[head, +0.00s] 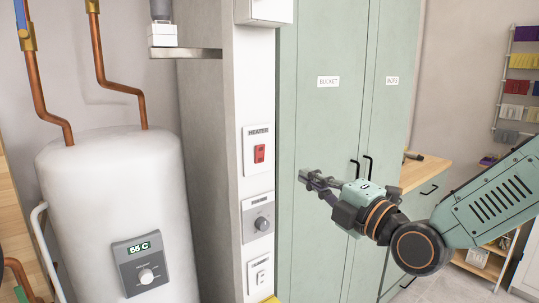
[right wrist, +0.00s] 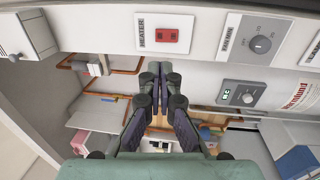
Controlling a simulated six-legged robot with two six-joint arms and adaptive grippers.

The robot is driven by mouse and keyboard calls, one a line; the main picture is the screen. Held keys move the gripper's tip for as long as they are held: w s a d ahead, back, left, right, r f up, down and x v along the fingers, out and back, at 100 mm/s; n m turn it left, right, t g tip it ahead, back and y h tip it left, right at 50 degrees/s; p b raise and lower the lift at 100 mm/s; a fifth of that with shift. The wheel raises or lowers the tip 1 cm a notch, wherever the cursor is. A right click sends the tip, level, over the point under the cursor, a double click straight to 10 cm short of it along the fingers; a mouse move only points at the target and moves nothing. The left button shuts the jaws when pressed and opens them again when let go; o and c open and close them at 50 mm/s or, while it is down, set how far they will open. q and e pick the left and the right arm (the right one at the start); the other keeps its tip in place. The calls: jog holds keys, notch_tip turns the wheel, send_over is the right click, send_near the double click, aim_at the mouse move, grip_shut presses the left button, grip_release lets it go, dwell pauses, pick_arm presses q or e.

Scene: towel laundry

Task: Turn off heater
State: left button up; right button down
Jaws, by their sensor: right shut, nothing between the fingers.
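The heater switch (head: 259,153) is a red rocker on a white plate labelled HEATER, on the narrow wall face left of the green cabinet. It also shows in the right wrist view (right wrist: 166,35), at the top, above the fingertips. My right gripper (head: 305,179) is shut and empty, to the right of the switch and a little lower, apart from it. In the right wrist view its fingers (right wrist: 160,70) point up toward the switch plate. The white tank (head: 115,190) stands at left with a control panel reading 55 C (head: 139,246). My left gripper is not in view.
A dial plate (head: 258,220) and another switch plate (head: 260,272) sit below the heater switch. Green cabinet doors (head: 320,130) with black handles stand behind my right gripper. A wooden counter (head: 425,170) and a towel rack (head: 518,85) are at right. Copper pipes (head: 98,55) rise from the tank.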

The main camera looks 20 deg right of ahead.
jog(key=w, duration=0.1)
jog(key=p, duration=0.2)
send_near(260, 150)
jog(key=x, duration=0.6)
jog(key=shift+r, duration=0.1)
jog(key=shift+w+a, duration=0.1)
jog(key=shift+w, duration=0.25)
jog(key=shift+w, duration=0.15)
